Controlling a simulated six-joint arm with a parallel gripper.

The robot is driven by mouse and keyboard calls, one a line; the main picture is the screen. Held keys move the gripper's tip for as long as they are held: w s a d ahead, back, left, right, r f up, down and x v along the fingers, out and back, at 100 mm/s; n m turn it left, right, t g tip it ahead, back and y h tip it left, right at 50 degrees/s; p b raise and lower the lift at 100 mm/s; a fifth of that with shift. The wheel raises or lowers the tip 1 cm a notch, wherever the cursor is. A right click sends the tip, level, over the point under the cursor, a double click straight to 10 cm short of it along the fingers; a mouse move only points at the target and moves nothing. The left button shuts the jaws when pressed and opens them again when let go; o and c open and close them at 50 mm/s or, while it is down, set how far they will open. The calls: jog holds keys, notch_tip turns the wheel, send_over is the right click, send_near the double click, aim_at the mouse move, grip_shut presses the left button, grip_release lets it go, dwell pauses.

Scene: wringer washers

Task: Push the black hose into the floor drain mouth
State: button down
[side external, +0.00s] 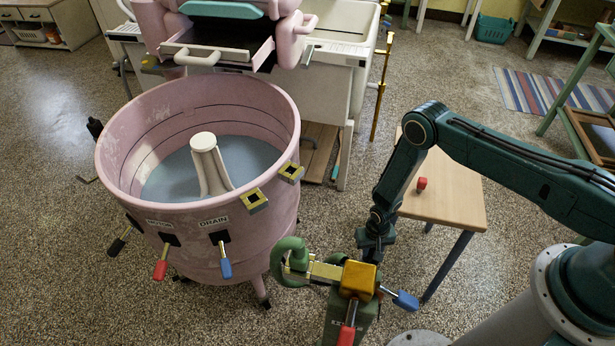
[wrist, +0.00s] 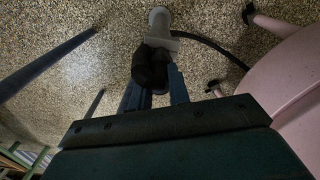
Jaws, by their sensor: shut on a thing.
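In the wrist view my gripper (wrist: 153,86) is shut on a thick black piece, which looks like the end of the black hose (wrist: 152,66). A thin black line (wrist: 215,50) curves from beside it towards the pink tub. A pale tube-like piece (wrist: 158,18) with a light bracket stands just beyond the black piece; I cannot tell whether it is the floor drain mouth or whether they touch.
The pink washer tub (side external: 115,165) stands left, with red, blue and black levers on its front. A green hooked pipe (side external: 290,262) and the brass block with red and blue handles stand in front. A small wooden table (side external: 455,200) carrying a red piece (side external: 421,184) is behind my arm.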

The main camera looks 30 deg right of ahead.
jog(key=shift+f, duration=0.4)
dwell(0.9)
jog(key=c, duration=1.5)
grip_release()
jog(key=shift+c, duration=1)
jog(key=shift+o, duration=0.6)
jog(key=shift+r, duration=0.15)
jog(key=shift+o, duration=1.3)
jog(key=shift+r, duration=3.4)
